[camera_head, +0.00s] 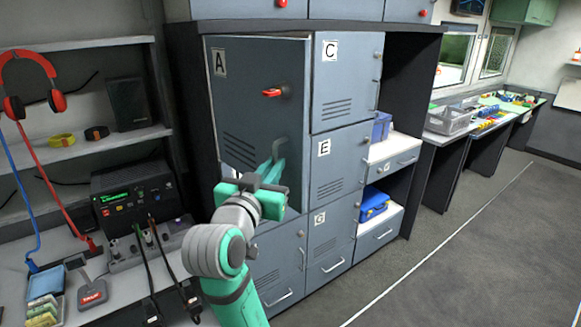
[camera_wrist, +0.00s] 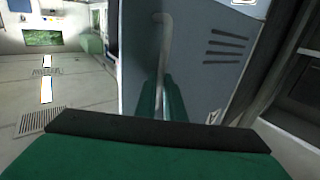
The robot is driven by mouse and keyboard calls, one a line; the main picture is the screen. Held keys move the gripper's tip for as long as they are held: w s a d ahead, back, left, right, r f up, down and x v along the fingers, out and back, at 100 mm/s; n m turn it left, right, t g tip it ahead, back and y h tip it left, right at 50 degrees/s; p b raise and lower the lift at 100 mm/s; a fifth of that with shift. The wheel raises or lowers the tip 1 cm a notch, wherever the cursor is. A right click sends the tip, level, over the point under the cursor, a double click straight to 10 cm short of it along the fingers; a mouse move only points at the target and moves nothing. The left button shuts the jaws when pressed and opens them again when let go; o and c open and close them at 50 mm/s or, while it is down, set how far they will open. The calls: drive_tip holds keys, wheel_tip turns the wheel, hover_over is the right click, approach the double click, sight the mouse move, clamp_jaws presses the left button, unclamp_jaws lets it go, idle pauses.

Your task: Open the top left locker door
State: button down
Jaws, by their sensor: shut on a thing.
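The top left locker door (camera_head: 250,70) is grey-blue, with an "A" label, a red latch (camera_head: 271,92) and vent slots low on its left. Its grey bar handle (camera_head: 281,147) is at the lower right of the door. My green gripper (camera_head: 272,170) is at this handle, with its fingers closed around it. In the wrist view the bent top of the handle (camera_wrist: 163,22) rises above my green fingers (camera_wrist: 160,102). A thin pale strip runs along the door's top edge; I cannot tell for sure whether the door stands slightly ajar.
Locker doors C (camera_head: 346,85) and E (camera_head: 342,160) adjoin on the right. A desk with a power supply (camera_head: 132,195) and cables is close on the left, below shelves with a red headset (camera_head: 30,75). Open floor (camera_head: 455,235) lies to the right.

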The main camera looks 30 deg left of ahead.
drive_tip(key=shift+s+a+f+n, duration=0.15)
drive_tip(key=shift+s+a, duration=0.55)
drive_tip(key=shift+a, duration=0.05)
drive_tip(key=shift+s+a+f+n, duration=0.1)
drive_tip(key=shift+s+a+n, duration=0.05)
drive_tip(key=shift+s+a, duration=0.55)
drive_tip(key=c, duration=1.8)
unclamp_jaws()
drive_tip(key=shift+w+a+f, duration=0.1)
drive_tip(key=shift+w+f, duration=0.05)
drive_tip(key=shift+c, duration=0.2)
drive_tip(key=shift+w+d, duration=0.15)
drive_tip(key=shift+d, duration=0.05)
drive_tip(key=v, duration=1)
drive_tip(key=shift+s+d, duration=0.25)
drive_tip(key=shift+d, duration=0.25)
